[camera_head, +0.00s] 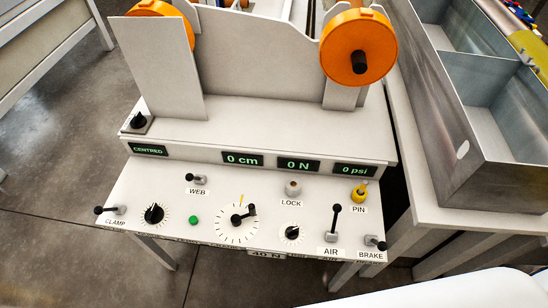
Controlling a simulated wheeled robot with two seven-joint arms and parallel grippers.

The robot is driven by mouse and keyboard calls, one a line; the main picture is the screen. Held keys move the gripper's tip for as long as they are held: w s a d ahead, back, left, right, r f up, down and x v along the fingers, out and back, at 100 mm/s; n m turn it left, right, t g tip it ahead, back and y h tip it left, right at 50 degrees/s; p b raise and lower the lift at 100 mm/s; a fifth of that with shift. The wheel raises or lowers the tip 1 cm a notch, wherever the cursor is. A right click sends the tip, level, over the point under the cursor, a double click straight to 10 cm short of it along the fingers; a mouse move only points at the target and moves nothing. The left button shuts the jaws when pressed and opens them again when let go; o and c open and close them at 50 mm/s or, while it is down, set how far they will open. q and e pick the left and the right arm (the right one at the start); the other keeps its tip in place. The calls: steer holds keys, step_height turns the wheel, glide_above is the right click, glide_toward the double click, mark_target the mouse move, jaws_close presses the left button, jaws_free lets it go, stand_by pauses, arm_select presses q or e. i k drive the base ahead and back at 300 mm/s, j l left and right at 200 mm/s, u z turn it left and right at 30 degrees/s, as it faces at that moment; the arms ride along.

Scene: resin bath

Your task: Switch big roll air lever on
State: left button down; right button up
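The air lever (335,218) stands on the sloping white control panel (265,210), just above the label AIR. Its black handle points up from a small grey base. The pressure display (354,170) above it reads 0 psi. A large orange roll (338,45) with a black hub is mounted at the top right of the machine. Another orange roll (160,10) is partly hidden behind a grey plate at the left. Neither of my grippers is in view.
Near the air lever are the brake lever (376,242), the yellow pin (359,192), the lock knob (293,187) and a black dial knob (292,232). The clamp lever (109,210) and web lever (196,179) are further left. A metal basin (480,130) stands at the right.

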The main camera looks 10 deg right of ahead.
mark_target(337, 208)
steer(key=z, duration=1)
